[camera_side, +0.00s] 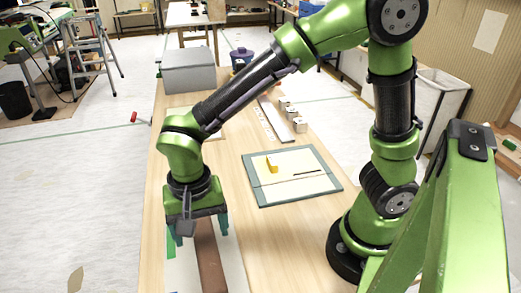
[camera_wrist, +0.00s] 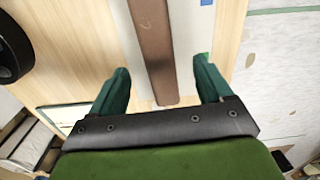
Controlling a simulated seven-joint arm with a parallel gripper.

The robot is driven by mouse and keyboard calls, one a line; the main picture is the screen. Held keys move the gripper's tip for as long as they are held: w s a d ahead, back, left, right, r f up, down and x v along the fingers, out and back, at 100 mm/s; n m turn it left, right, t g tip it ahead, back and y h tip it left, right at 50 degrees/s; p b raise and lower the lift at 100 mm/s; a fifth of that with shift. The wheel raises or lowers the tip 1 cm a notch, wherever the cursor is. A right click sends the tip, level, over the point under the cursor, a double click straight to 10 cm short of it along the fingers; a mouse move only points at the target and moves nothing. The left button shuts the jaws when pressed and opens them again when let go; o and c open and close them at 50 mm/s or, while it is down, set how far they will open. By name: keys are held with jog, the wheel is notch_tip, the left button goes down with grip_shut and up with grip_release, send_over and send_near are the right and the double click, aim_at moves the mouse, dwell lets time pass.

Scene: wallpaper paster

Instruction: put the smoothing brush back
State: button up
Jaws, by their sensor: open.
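My gripper (camera_side: 202,232) points down over the near part of the wooden table, open. In the wrist view its two teal fingers (camera_wrist: 160,68) stand apart, with a long brown bar (camera_wrist: 153,45) showing between and beyond them, not gripped. In the side view the brown bar (camera_side: 210,262) lies on a pale paper strip (camera_side: 232,264) under my gripper. It may be the smoothing brush; no bristles show. A teal-edged board (camera_side: 254,190) lies right of my gripper, with a yellow piece (camera_side: 272,163) and a thin black mark on it.
A grey box (camera_side: 188,70) stands at the table's far left. Several small pale blocks (camera_side: 290,113) and a long strip (camera_side: 275,118) lie at the far right. Bare table lies between the gripper and board.

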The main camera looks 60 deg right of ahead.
aim_at(204, 248)
notch_tip(204, 248, up, 8)
jog(key=f, duration=0.1)
jog(key=s+d+r+n+t+y, duration=0.1)
jog(key=s+d+r+n+t, duration=0.1)
jog(key=d, duration=0.6)
jog(key=s+d+r+n+t+y, duration=0.1)
jog(key=d+r+t, duration=0.3)
jog(key=d, duration=0.5)
jog(key=shift+s+n+t, duration=0.6)
jog(key=shift+s+n, duration=0.1)
jog(key=shift+s, duration=0.05)
